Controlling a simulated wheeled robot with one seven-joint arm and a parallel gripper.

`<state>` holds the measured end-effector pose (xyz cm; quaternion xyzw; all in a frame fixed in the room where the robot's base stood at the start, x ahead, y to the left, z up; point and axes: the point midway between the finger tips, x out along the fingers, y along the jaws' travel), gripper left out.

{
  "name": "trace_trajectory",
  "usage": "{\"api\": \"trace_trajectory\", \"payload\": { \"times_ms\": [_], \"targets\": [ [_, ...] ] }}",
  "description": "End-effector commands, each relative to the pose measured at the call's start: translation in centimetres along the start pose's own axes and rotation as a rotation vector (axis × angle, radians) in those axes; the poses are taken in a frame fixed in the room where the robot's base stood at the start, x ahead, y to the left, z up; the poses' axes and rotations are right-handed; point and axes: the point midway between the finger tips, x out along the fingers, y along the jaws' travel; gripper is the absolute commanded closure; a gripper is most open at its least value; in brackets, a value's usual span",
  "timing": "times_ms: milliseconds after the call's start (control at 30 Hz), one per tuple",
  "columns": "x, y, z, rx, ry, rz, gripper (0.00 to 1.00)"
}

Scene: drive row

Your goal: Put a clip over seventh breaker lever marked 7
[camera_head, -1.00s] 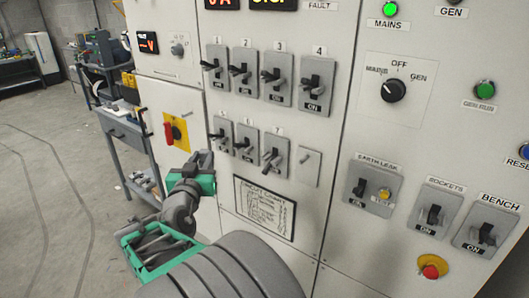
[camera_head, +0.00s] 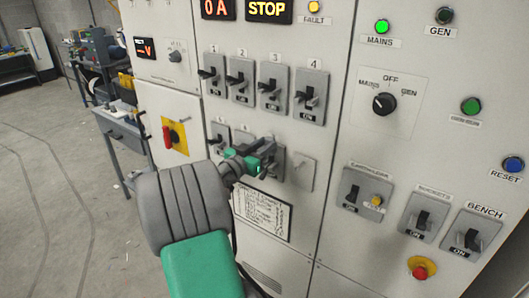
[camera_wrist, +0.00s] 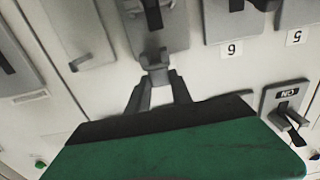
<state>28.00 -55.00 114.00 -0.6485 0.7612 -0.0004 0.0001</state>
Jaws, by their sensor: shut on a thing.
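My gripper (camera_wrist: 158,82) is shut on a small grey clip (camera_wrist: 154,60) held between its fingertips. In the wrist view, which shows the panel upside down, the clip overlaps the near edge of the breaker 7 plate (camera_wrist: 172,36). The breaker's dark lever (camera_wrist: 153,12) shows beyond the clip, and the two look apart. In the head view, my gripper (camera_head: 268,152) is in front of breaker 7 (camera_head: 277,172) and hides its lever, its label and the clip. Breaker 6 (camera_wrist: 237,20) is beside it, with its number label visible in the wrist view.
Breakers 1 to 4 (camera_head: 311,97) form the row above. A blank plate (camera_head: 301,172) is right of breaker 7, and a framed chart (camera_head: 262,212) hangs below. A red-handled switch (camera_head: 173,136) is to the left. Open floor lies left of the panel.

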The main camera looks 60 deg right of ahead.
Motion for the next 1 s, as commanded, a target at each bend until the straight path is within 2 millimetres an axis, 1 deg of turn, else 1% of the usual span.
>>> {"api": "trace_trajectory", "payload": {
  "times_ms": [33,200,300,367,767,800,1000],
  "targets": [
    [0.5,-0.3,0.6,-0.002,-0.001,0.001,1.00],
    [1.4,-1.1,2.1,-0.001,0.000,0.000,1.00],
    [1.4,-1.1,4.0,-0.005,-0.002,0.000,1.00],
    [1.4,-1.1,4.8,-0.002,-0.001,-0.001,1.00],
    [1.4,-1.1,5.5,0.002,0.001,-0.001,1.00],
    [1.4,-1.1,5.4,0.001,0.001,-0.001,0.70],
    [1.3,-1.1,5.3,0.001,0.001,-0.001,0.54]
  ]
}}
